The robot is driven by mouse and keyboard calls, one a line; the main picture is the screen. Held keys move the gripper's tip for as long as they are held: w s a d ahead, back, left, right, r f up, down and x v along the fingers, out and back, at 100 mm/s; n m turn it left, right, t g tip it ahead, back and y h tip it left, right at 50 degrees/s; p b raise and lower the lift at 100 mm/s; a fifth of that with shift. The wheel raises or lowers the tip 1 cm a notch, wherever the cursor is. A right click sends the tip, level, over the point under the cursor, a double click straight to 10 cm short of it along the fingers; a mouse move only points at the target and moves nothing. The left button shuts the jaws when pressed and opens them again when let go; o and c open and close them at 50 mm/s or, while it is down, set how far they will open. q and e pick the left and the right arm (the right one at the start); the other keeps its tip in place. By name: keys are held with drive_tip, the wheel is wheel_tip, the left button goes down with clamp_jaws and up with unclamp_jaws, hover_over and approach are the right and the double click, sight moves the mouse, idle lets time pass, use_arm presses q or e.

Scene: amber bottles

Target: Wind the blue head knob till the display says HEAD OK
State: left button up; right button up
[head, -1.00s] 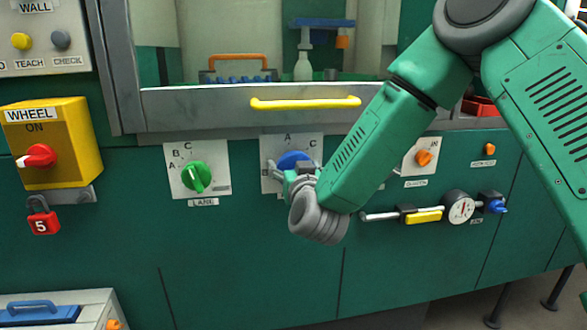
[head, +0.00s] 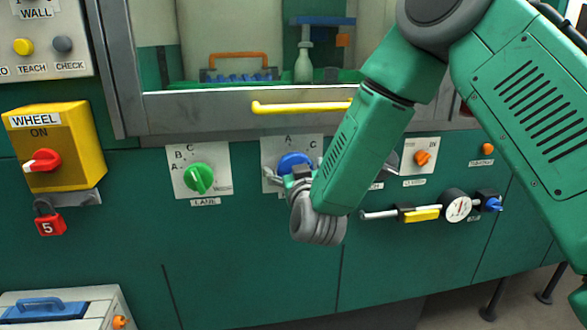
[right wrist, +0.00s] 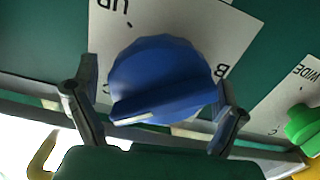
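The blue knob (head: 295,162) sits on a white lettered plate (head: 270,150) on the green machine front, below the yellow handle. In the right wrist view the knob (right wrist: 163,75) fills the middle, with a pale mark on its bar. My right gripper (head: 296,176) is at the knob. In the right wrist view its fingers (right wrist: 158,78) stand one on each side of the knob, with narrow gaps showing, so it looks open around it. The wrist hides the lower part of the plate in the head view. No HEAD OK display is readable. My left gripper is out of view.
A green knob (head: 199,179) is to the left on its own plate. A yellow WHEEL box (head: 75,125) with a red switch is further left. The yellow handle (head: 300,106) runs above. A gauge (head: 457,206) and orange knob (head: 422,158) are to the right.

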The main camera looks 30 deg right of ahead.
drive_tip(key=shift+s, duration=0.1)
drive_tip(key=shift+s+a, duration=0.15)
drive_tip(key=shift+s, duration=0.15)
drive_tip(key=v, duration=1.1)
drive_tip(key=shift+f, duration=0.1)
drive_tip(key=s+a+f+n+g+y+p, duration=0.1)
drive_tip(key=s+f+g+y, duration=0.25)
drive_tip(key=f, duration=0.65)
drive_tip(key=s+a+f+n+g+y+p, duration=0.2)
drive_tip(key=s+f+g, duration=0.25)
drive_tip(key=f, duration=0.65)
drive_tip(key=s+f+g, duration=0.4)
drive_tip(key=s+f, duration=0.1)
drive_tip(key=s, duration=0.5)
drive_tip(key=s+d+f+g+p, duration=0.1)
drive_tip(key=s+f+g, duration=0.3)
drive_tip(key=s, duration=0.7)
drive_tip(key=shift+d+f+y+p, duration=0.2)
drive_tip(key=shift+f+y+p, duration=0.15)
drive_tip(key=shift+f, duration=0.3)
